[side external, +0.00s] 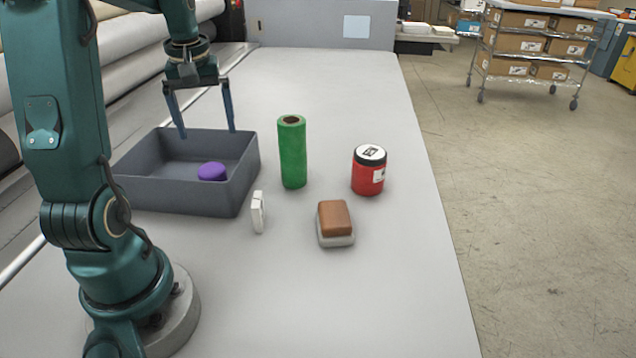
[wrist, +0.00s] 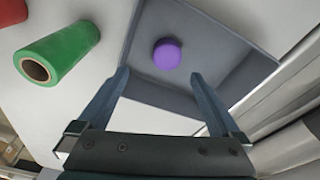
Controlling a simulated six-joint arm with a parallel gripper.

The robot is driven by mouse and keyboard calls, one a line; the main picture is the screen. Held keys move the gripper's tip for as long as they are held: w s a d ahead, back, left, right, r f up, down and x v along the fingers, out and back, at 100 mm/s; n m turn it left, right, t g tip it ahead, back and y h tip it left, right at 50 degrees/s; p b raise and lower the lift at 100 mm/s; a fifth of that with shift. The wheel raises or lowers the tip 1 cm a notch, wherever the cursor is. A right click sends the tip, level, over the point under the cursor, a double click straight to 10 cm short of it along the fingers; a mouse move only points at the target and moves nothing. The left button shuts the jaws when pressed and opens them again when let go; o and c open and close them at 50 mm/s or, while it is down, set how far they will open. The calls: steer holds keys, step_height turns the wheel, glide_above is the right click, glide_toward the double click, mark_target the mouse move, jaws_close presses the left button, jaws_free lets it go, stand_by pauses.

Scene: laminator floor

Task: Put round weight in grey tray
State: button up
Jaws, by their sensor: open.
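The grey tray (side external: 190,196) stands on the table in front of my arm at the left. A purple round weight (side external: 212,172) rests inside it on the floor, towards the right side. In the wrist view the purple weight (wrist: 167,53) lies in the tray (wrist: 225,60), beyond my fingertips. My gripper (side external: 205,134) is above the tray with its fingers spread and nothing between them. In the wrist view my gripper (wrist: 158,75) also shows wide open, apart from the weight.
A green roll (side external: 292,155) stands upright right of the tray, with a red jar (side external: 369,172) farther right. A small white object (side external: 258,212) and a brown-topped block (side external: 335,222) are nearer the camera. The table's right side is clear.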

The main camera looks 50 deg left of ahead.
steer(key=d+r+m+t, duration=0.3)
steer(key=d+m, duration=0.4)
steer(key=d, duration=0.9)
steer(key=s+d+f+m+t+h, duration=0.1)
steer(key=s+d+m, duration=0.4)
steer(key=d, duration=0.4)
steer(key=shift+m+t, duration=0.4)
steer(key=shift+m, duration=0.1)
